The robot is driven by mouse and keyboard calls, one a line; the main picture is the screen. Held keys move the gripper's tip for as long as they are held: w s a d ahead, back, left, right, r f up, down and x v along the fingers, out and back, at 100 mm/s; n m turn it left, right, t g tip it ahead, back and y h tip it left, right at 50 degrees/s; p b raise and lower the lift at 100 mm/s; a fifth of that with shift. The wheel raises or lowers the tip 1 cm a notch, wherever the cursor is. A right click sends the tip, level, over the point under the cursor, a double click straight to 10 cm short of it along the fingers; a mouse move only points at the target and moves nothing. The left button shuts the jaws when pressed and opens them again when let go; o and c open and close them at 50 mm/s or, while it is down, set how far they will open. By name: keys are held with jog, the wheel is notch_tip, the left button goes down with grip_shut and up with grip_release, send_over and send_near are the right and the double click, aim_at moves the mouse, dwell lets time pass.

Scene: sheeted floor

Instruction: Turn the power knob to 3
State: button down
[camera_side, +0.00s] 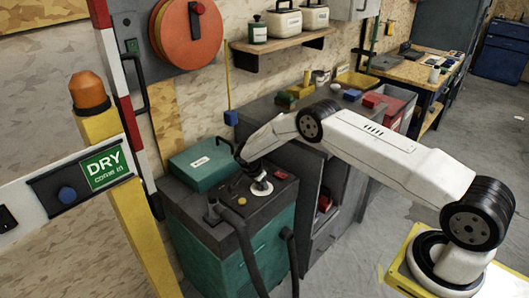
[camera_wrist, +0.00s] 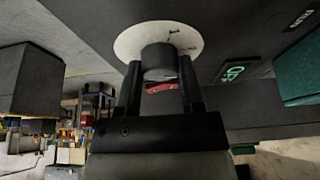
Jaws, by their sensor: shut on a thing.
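The power knob (camera_wrist: 158,58) is a dark round cylinder on a white dial plate (camera_wrist: 188,38) with small dark marks, seen in the wrist view. My gripper (camera_wrist: 160,85) has one finger on each side of the knob and is shut on it. A red piece (camera_wrist: 161,88) shows between the fingers, just below the knob. In the side view the white dial plate (camera_side: 262,189) lies on top of the dark green machine (camera_side: 215,240), under my gripper (camera_side: 256,180). The knob is hidden there. I cannot read the dial marks or which one the knob points to.
A small green-lit display (camera_wrist: 234,73) is right of the dial. On the machine top are a teal box (camera_side: 200,163) and a yellow button (camera_side: 241,201). A black hose (camera_side: 245,250) hangs at its front. A yellow post (camera_side: 125,190) and barrier stand at left.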

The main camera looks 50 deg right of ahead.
jog(key=m+g, duration=0.1)
jog(key=m, duration=0.2)
jog(key=m+g+y, duration=0.1)
jog(key=m, duration=0.2)
jog(key=shift+w, duration=0.15)
jog(key=shift+m, duration=0.3)
jog(key=shift+c, duration=1.1)
grip_release()
jog(key=shift+r, duration=0.1)
jog(key=v, duration=0.7)
jog(key=shift+w+r, duration=0.2)
jog(key=shift+r, duration=0.1)
jog(key=shift+a, duration=0.15)
